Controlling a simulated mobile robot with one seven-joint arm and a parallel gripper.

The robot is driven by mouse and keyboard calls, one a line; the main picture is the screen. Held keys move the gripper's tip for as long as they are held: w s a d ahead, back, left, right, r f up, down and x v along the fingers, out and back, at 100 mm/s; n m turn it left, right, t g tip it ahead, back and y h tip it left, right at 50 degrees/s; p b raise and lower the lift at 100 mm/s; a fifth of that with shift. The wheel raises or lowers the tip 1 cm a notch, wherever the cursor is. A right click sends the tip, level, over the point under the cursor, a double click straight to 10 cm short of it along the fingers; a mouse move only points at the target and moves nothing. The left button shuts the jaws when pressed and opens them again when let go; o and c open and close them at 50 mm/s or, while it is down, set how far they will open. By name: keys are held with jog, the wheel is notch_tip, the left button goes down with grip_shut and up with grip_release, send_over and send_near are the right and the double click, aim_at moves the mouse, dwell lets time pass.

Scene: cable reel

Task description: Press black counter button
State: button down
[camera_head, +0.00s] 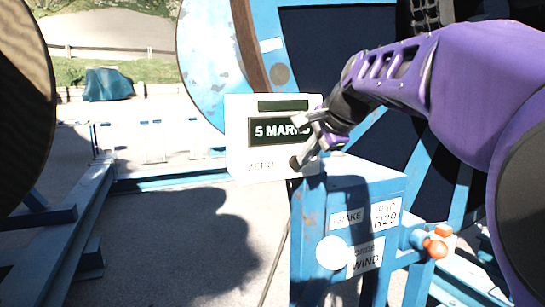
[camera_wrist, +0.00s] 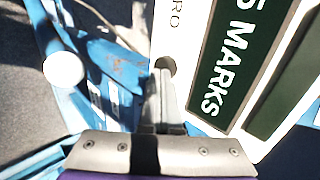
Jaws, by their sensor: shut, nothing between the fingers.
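The white counter box (camera_head: 243,143) reads "5 MARKS" on a dark display and carries a "ZERO" label low on its face. In the wrist view, the black counter button (camera_wrist: 165,63) is a dark round spot beside that label, partly covered by my fingertips. My gripper (camera_head: 305,156) is shut and empty, with its fingers at the lower right of the counter face. In the wrist view the gripper (camera_wrist: 168,85) has its tips right at the button. I cannot tell whether they touch or press it. In the head view my gripper hides much of the button area.
A blue post (camera_head: 310,228) with "BRAKE" and "WIND" labels stands below the counter. An orange-red knob (camera_head: 436,244) and a white round disc (camera_head: 332,253) are on it. A large blue reel (camera_head: 208,60) is behind. Open concrete lies at the left.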

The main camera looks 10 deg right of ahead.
jog(key=shift+r, duration=0.1)
jog(key=shift+w+a+r+p, duration=0.1)
jog(key=shift+w+a+p, duration=0.2)
jog(key=shift+w+p, duration=0.5)
jog(key=shift+s, duration=0.1)
